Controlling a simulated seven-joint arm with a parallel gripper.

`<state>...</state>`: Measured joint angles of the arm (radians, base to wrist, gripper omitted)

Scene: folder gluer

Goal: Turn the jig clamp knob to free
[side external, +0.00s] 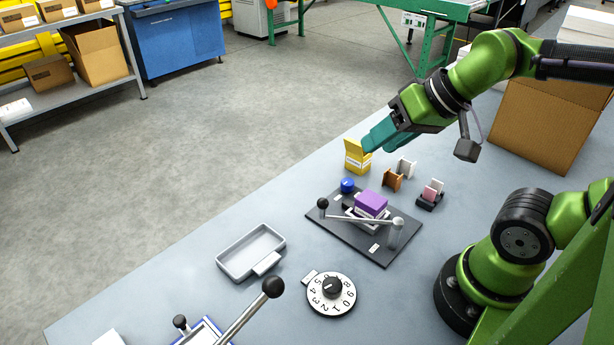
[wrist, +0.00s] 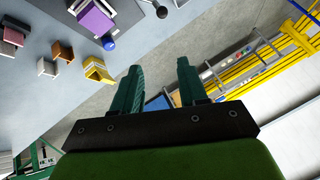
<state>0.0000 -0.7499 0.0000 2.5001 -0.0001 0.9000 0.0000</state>
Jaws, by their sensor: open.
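The jig is a dark plate (side external: 385,252) on the table holding a purple box (side external: 371,204). A bar with a black ball end (side external: 323,203) crosses in front of the box to a metal post (side external: 396,234). A round blue knob (side external: 347,185) sits at the jig's far corner; it also shows in the wrist view (wrist: 108,43). Its setting is not readable. My gripper (side external: 378,139) is above and beyond the jig, near a yellow carton (side external: 355,158). In the wrist view its teal fingers (wrist: 158,70) are apart with nothing held between them.
A numbered dial (side external: 331,294), a grey tray (side external: 249,253) and a black-ball lever (side external: 272,288) are nearer the camera. A large cardboard box (side external: 545,125) stands at right.

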